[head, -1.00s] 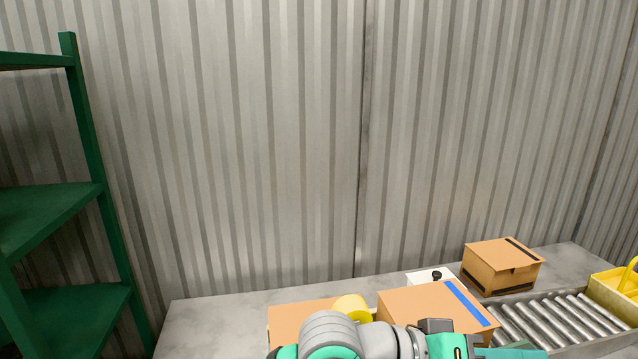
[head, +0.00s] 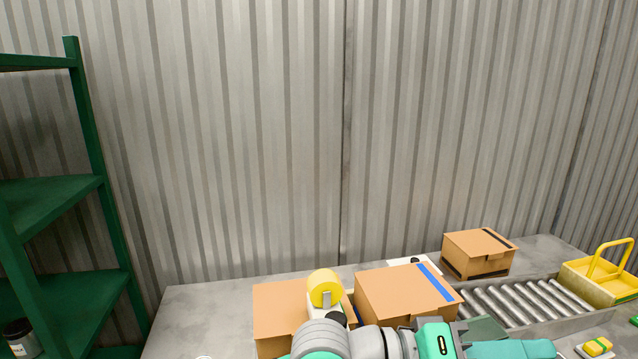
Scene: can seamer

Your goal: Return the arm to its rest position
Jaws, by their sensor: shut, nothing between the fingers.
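My arm, in grey and teal, shows along the bottom edge of the head view. It runs from the bottom middle to the right, in front of the boxes. A teal part of it reaches toward the lower right. The fingers of my gripper do not show, and the lower part of the arm is cut off by the picture's edge.
A roller conveyor (head: 515,302), a black-taped box (head: 478,254) and a yellow basket (head: 600,277) lie right. A green shelf (head: 75,287) stands left.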

